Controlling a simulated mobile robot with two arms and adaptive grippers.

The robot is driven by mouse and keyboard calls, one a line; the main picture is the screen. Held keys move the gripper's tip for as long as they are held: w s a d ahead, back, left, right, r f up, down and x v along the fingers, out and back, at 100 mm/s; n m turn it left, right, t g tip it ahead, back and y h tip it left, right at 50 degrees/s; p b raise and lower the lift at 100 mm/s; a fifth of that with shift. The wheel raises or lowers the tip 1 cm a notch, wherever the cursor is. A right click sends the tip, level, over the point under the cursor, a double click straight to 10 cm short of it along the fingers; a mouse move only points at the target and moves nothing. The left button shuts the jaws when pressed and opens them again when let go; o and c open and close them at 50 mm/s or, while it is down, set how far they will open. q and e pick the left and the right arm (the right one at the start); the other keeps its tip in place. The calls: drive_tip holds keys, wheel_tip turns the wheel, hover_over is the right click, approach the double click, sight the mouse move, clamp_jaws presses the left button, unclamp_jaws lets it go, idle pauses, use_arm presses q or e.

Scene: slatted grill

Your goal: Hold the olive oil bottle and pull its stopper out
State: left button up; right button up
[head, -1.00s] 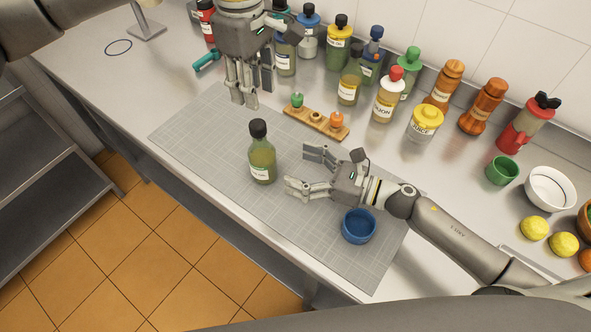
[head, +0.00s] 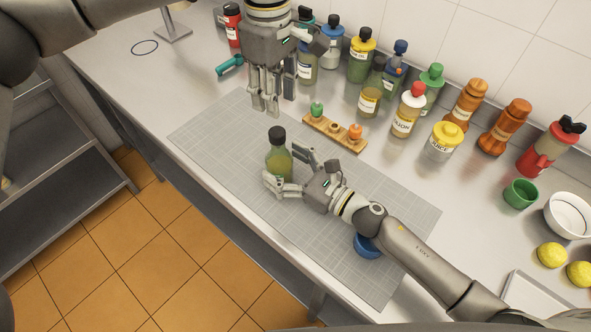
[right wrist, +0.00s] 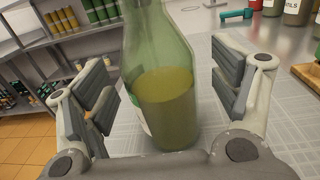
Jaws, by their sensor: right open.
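The olive oil bottle (head: 279,163), green with a dark stopper (head: 277,134), stands upright on the grey mat. My right gripper (head: 287,176) is open, with its fingers on either side of the bottle's body. In the right wrist view the bottle (right wrist: 162,85) stands between the two open fingers, with gaps showing on both sides; its top is out of that frame. My left gripper (head: 265,108) hangs above the back edge of the mat, behind the bottle, pointing down. Its fingers look spread with nothing visible between them.
A wooden rack (head: 334,132) with green and orange stoppers lies behind the bottle. Several bottles and shakers line the wall. A blue bowl (head: 367,246) is partly hidden under my right arm. The mat's (head: 215,140) left part is clear.

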drive_tip(key=shift+w+a, duration=0.1)
drive_tip(key=shift+a, duration=0.05)
drive_tip(key=c, duration=1.2)
drive_tip(key=o, duration=0.6)
drive_tip(key=shift+c, duration=0.2)
drive_tip(key=c, duration=0.6)
drive_tip(key=shift+o, duration=0.2)
